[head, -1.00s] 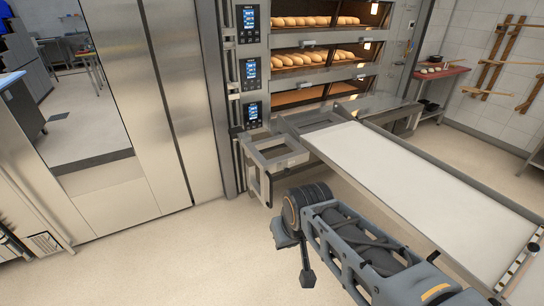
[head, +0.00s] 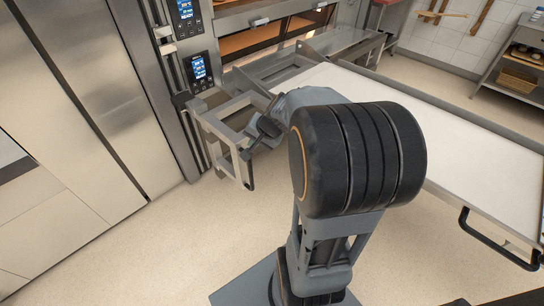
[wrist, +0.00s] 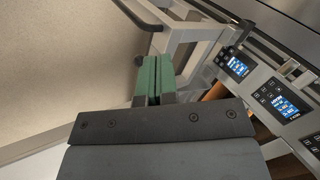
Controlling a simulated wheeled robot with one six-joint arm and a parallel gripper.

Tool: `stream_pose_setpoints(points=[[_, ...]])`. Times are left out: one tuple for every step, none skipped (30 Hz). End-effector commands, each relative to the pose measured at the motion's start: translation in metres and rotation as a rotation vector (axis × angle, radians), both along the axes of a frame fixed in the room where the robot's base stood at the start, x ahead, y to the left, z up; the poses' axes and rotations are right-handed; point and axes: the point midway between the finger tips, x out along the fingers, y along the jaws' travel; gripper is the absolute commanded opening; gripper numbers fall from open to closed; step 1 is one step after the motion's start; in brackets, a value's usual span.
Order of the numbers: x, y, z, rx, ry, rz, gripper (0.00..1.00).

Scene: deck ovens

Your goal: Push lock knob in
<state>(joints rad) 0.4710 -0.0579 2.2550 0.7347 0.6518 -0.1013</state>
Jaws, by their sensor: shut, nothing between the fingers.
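My gripper (wrist: 154,64) shows in the wrist view as two green fingers pressed together, with nothing between them. Their tips point at the grey metal side frame (wrist: 182,35) of the loader. A small dark piece (wrist: 139,60) shows just left of the fingertips; I cannot tell whether it is the lock knob or whether the fingers touch it. In the head view my dark wrist part (head: 266,128) is beside the same side frame (head: 222,118), and the green fingers are hidden there. No lock knob can be made out with certainty.
The deck oven's control panels (head: 200,70) stand behind the frame. A black handle (wrist: 142,14) is on the frame. The long white loader belt (head: 460,135) runs to the right, with a black handle (head: 497,245). Floor (head: 150,250) is clear at left.

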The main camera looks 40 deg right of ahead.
Motion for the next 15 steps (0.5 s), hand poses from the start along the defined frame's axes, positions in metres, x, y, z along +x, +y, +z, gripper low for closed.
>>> stream_pose_setpoints(points=[[0.009,-0.029,-0.041,0.049,-0.011,-0.117,0.0],[0.013,-0.044,-0.052,0.075,-0.023,-0.182,0.0],[0.017,-0.063,-0.066,0.104,-0.037,-0.26,0.0],[0.019,-0.076,-0.076,0.123,-0.045,-0.314,0.0],[0.021,-0.089,-0.085,0.14,-0.054,-0.364,0.0],[0.021,-0.104,-0.096,0.16,-0.063,-0.425,0.0],[0.022,-0.114,-0.103,0.173,-0.07,-0.466,0.0],[0.021,-0.123,-0.109,0.184,-0.075,-0.501,0.0],[0.021,-0.133,-0.116,0.194,-0.082,-0.539,0.0],[0.021,-0.139,-0.12,0.202,-0.085,-0.563,0.0],[0.022,-0.144,-0.124,0.207,-0.089,-0.582,0.0],[0.023,-0.149,-0.129,0.212,-0.092,-0.6,0.0],[0.024,-0.151,-0.132,0.216,-0.093,-0.61,0.0],[0.026,-0.153,-0.135,0.217,-0.093,-0.617,0.0],[0.029,-0.154,-0.14,0.219,-0.094,-0.621,0.0]])
